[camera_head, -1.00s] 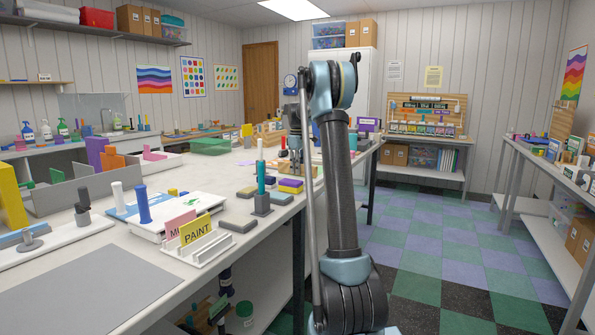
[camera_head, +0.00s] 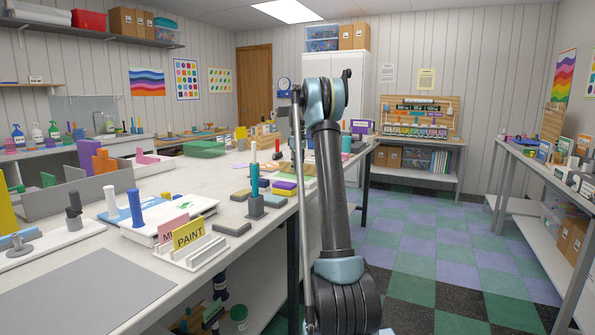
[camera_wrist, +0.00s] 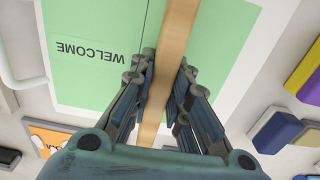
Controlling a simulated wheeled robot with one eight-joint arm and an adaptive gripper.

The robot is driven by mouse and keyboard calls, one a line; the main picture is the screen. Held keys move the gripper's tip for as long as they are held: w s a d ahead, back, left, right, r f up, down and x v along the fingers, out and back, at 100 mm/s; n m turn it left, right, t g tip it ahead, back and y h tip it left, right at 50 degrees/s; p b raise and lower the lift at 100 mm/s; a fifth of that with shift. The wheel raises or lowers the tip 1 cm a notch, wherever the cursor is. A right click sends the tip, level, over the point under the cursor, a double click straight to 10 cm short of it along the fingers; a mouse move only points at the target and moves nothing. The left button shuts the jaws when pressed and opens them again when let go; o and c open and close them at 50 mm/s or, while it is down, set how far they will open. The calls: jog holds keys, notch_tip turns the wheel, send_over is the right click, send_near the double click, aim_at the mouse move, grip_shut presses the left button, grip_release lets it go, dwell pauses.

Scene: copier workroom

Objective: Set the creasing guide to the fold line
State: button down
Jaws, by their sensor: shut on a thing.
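The creasing guide looks like a long tan wooden bar (camera_wrist: 178,22) in the wrist view. My gripper (camera_wrist: 165,78) is shut on it, with a finger on each side. The bar lies across a green sheet (camera_wrist: 90,75) printed with WELCOME upside down. A thin dark line, likely the fold line (camera_wrist: 146,18), runs on the sheet just left of the bar and converges slightly with it. I cannot tell if the bar touches the sheet. In the head view my arm hides the gripper and most of this spot.
A dark blue block (camera_wrist: 277,131) and yellow and purple blocks lie right of the sheet. An orange-and-white card (camera_wrist: 48,137) lies at lower left. In the head view, the PAINT sign (camera_head: 188,234) and a grey mat (camera_head: 85,288) are on the near worktable. Floor is clear to the right.

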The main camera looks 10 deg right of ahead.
jog(key=c, duration=1.5)
grip_release()
jog(key=shift+r, duration=0.15)
notch_tip(320, 180, up, 11)
jog(key=shift+w+f, duration=0.1)
jog(key=shift+r, duration=0.4)
